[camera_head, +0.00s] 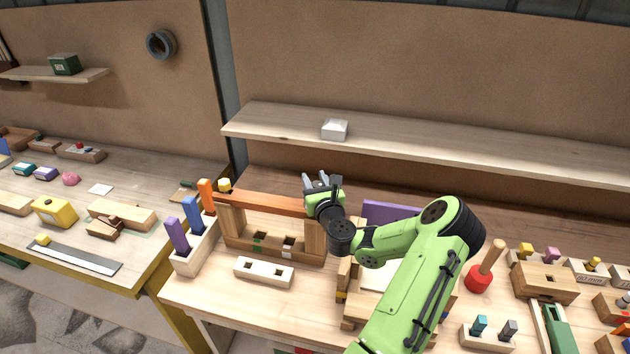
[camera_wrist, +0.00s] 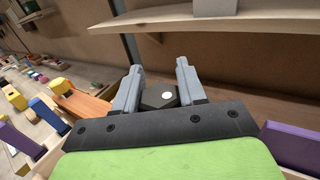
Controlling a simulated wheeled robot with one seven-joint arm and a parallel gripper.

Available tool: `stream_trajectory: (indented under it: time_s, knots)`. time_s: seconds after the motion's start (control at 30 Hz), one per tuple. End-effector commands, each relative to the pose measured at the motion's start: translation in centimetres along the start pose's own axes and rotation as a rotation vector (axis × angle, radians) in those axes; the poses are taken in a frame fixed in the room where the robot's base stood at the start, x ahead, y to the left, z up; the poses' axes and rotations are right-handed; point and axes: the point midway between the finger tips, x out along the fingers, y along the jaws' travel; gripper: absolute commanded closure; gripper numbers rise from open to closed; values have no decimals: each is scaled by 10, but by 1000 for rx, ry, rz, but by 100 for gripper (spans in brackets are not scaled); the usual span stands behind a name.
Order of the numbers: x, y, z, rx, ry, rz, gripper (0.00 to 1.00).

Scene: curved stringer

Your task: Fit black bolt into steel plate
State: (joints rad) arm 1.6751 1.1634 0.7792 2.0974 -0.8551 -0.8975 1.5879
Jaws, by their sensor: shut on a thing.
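My gripper (camera_head: 322,182) is raised at the right end of the orange-brown bar, in front of the back shelf. In the wrist view, its two grey fingers (camera_wrist: 160,78) stand apart with a dark, six-sided piece between them. This piece looks like the head of the black bolt (camera_wrist: 158,95) and has a pale round spot on top. My gripper is shut on it. The bolt's shank is hidden. I cannot pick out the steel plate for certain; a long grey metal strip (camera_head: 75,257) lies on the left table.
A wooden frame (camera_head: 315,240) carries the orange-brown bar (camera_head: 265,202). A pale block with two holes (camera_head: 263,272) lies before it. A rack (camera_head: 193,255) holds coloured pegs. A purple panel (camera_head: 390,211) and red-based plunger (camera_head: 480,278) stand right. The shelf (camera_head: 450,144) is mostly clear.

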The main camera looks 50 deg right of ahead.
Motion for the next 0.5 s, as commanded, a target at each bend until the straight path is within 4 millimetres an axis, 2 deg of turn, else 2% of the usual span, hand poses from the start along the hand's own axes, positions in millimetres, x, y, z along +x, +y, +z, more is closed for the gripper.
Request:
stream_trajectory:
  time_s: [0.5]
  knots:
    - [0,0,-14,1,-1,0,97]
